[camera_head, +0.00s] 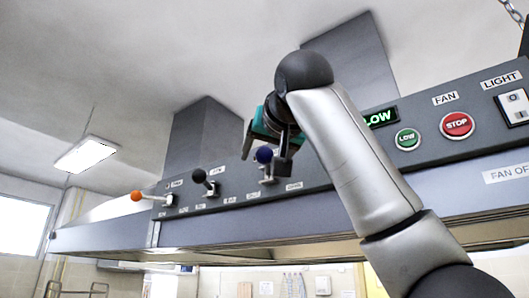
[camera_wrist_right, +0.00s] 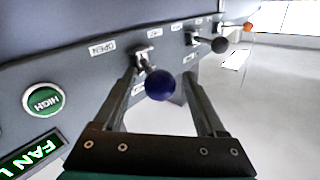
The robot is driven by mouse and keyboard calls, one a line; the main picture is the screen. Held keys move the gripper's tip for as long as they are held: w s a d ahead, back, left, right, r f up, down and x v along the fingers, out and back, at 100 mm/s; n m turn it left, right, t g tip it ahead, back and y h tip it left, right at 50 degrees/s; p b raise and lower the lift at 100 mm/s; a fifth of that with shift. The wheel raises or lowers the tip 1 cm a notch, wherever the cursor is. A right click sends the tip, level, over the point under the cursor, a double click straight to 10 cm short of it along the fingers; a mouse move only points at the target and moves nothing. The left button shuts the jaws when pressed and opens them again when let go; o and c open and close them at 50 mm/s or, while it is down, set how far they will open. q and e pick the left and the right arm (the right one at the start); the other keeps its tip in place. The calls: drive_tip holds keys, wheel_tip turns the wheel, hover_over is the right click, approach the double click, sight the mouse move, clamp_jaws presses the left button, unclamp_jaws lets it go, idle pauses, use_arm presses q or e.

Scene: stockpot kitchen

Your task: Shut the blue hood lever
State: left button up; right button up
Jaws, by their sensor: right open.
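The blue hood lever (camera_head: 264,155) is a dark blue ball on a short metal arm, mounted on the grey hood front. In the head view its ball stands above its mount. My right gripper (camera_head: 266,157) is at this lever, coming from above and in front. In the right wrist view the blue ball (camera_wrist_right: 160,85) sits between the two open fingers of the right gripper (camera_wrist_right: 160,76), with a gap visible on both sides. A label reading OPEN (camera_wrist_right: 102,48) is beside the lever's mount. My left gripper is not in view.
A black-knobbed lever (camera_head: 200,176) and an orange-knobbed lever (camera_head: 136,196) stick out farther left along the hood. A green LOW button (camera_head: 407,138), a red STOP button (camera_head: 457,125) and a light switch (camera_head: 515,105) are to the right. Below the hood is open space.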

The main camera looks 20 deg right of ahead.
clamp_jaws()
idle(0.5)
idle(0.8)
